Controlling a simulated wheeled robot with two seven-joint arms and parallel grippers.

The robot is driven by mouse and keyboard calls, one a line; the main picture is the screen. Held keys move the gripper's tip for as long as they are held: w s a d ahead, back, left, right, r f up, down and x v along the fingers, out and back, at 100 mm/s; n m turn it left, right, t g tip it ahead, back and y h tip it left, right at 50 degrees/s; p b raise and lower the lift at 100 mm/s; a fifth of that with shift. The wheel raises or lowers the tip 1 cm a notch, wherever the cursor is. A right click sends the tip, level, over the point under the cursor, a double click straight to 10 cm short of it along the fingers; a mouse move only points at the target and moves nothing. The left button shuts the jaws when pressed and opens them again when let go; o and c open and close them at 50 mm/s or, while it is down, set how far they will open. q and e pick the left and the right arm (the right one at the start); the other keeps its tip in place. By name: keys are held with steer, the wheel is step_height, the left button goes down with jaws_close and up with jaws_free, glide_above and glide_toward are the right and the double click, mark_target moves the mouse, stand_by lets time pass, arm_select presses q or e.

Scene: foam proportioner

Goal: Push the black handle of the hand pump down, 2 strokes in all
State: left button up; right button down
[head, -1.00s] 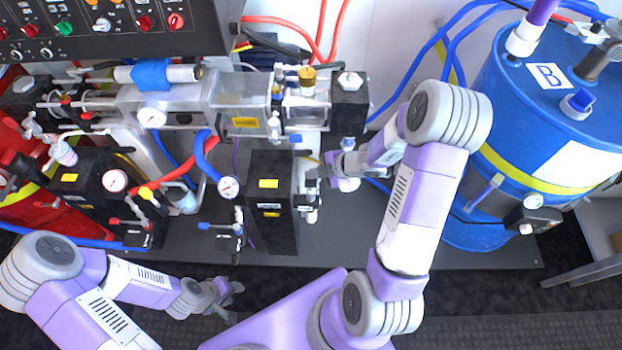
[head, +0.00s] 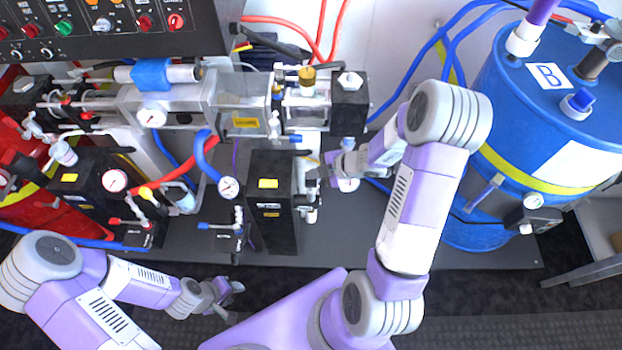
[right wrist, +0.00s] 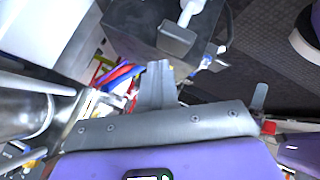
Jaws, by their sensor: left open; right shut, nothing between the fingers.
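I cannot surely pick out the hand pump or its black handle in either view. In the head view my right gripper (head: 328,172) is beside the upper right side of a black upright block (head: 272,225) with yellow labels. Its small fingers are partly hidden there, and I cannot tell whether they touch anything. In the right wrist view its fingers (right wrist: 160,72) are together and empty, pointing at a dark box (right wrist: 150,28) with a pale lever ending in a grey pad (right wrist: 178,38). My left gripper (head: 232,288) is open and empty over the dark floor at the lower left.
A clear cylinder assembly (head: 242,90) with a brass fitting runs above the block. Small valves (head: 222,227) and a gauge (head: 228,187) stand left of it. A blue drum (head: 500,120) is at right.

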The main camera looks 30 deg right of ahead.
mark_target(313, 181)
steer(key=shift+f, duration=0.15)
steer(key=shift+f, duration=0.3)
steer(key=shift+f+b, duration=1.5)
steer(key=shift+f, duration=0.2)
stand_by(1.4)
steer(key=shift+r, duration=0.15)
steer(key=shift+r+p, duration=1.95)
steer(key=shift+p, duration=0.25)
step_height(313, 181, up, 5)
steer(key=p, duration=0.5)
steer(key=shift+r, duration=0.15)
